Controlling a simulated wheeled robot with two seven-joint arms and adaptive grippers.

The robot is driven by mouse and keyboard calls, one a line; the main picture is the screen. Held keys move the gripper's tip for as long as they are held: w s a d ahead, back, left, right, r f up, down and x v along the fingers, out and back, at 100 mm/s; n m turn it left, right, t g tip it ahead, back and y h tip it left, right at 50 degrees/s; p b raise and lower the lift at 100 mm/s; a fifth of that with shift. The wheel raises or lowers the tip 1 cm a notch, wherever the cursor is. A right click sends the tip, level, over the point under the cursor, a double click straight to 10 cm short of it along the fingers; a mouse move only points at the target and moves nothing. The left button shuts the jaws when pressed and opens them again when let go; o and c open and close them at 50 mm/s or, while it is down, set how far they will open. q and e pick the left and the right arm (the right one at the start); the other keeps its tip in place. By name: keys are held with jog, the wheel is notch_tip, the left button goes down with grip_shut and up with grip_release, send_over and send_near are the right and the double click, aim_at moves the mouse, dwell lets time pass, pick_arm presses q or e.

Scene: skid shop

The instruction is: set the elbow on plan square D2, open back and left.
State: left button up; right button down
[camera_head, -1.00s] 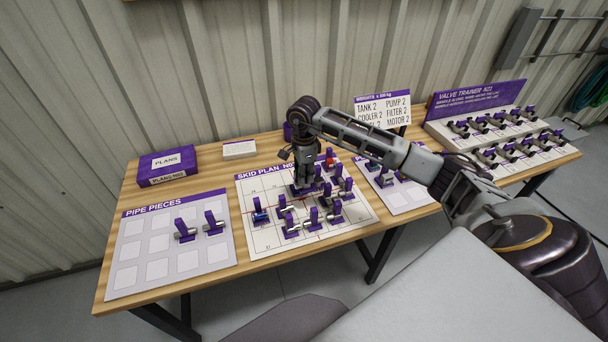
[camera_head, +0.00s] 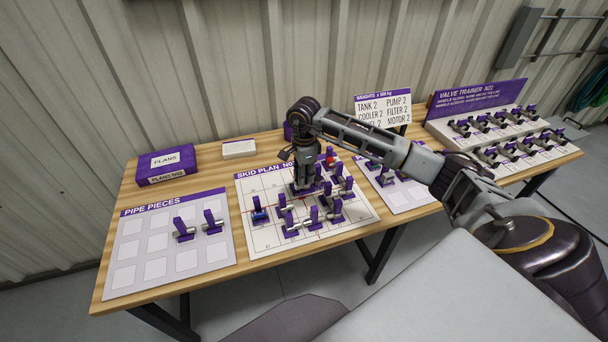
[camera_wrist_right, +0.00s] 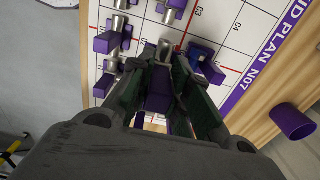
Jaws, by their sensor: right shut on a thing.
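My right gripper (camera_head: 303,180) points down over the back middle of the skid plan board (camera_head: 250,183). In the right wrist view its fingers (camera_wrist_right: 175,85) are shut on a purple piece, taken to be the elbow (camera_wrist_right: 158,98). The fingers hide much of it, so its open ends and the square under it cannot be told. I cannot tell whether it touches the board. Other purple pieces with grey pipe ends stand close around on the plan. My left gripper is not in view.
A blue-topped piece (camera_head: 259,213) and a red-topped piece (camera_head: 329,158) stand on the plan. The pipe pieces board (camera_head: 130,255) at left holds two purple pieces.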

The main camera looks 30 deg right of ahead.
aim_at(304, 191)
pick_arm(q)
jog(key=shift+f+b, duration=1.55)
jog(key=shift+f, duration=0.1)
pick_arm(e)
jog(key=shift+f, duration=2.15)
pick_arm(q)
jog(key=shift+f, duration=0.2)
pick_arm(e)
jog(key=shift+f, duration=0.25)
jog(key=shift+f+b, duration=1.3)
jog(key=shift+f, duration=0.1)
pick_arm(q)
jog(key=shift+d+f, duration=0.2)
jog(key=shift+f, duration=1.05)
pick_arm(e)
jog(key=shift+f, duration=0.25)
pick_arm(q)
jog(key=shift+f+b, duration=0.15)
jog(key=shift+b, duration=0.15)
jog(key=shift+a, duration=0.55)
